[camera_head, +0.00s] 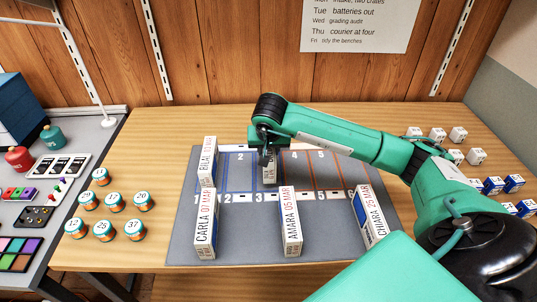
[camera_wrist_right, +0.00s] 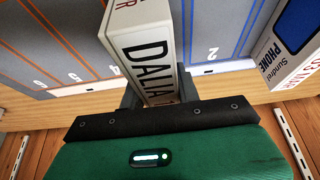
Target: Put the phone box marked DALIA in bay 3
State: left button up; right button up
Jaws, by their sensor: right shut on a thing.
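My right gripper (camera_head: 268,150) is shut on the upright white DALIA box (camera_head: 270,174). The name DALIA reads on the box (camera_wrist_right: 143,55) in the right wrist view. The box is over the back part of the grey mat (camera_head: 182,215), between the numbers 2 and 4, where blue lines run; it hides the number there. I cannot tell whether its base touches the mat. BILAL (camera_head: 208,165) stands at the mat's back left, CARLA (camera_head: 205,230) at the front left, AMARA (camera_head: 291,225) at the front middle and CHIARA (camera_head: 372,215) at the front right. My left gripper is not in view.
Several orange-and-teal jars (camera_head: 112,201) stand left of the mat. Small white boxes (camera_head: 437,135) and blue-and-white boxes (camera_head: 492,186) lie at the right. A grey side bench (camera_head: 60,215) holds other items. BILAL's neighbouring box face (camera_wrist_right: 290,50) is near DALIA in the wrist view.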

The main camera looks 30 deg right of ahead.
notch_tip(320, 180, down, 2)
jog(key=shift+f, duration=0.2)
jog(key=o, duration=1.1)
jog(key=shift+o, duration=0.2)
jog(key=v, duration=0.3)
jog(key=shift+r, duration=0.25)
jog(key=v, duration=0.8)
jog(key=shift+f, duration=0.1)
jog(key=shift+s+a+r, duration=0.15)
jog(key=shift+s+r, duration=0.05)
jog(key=shift+r, duration=0.2)
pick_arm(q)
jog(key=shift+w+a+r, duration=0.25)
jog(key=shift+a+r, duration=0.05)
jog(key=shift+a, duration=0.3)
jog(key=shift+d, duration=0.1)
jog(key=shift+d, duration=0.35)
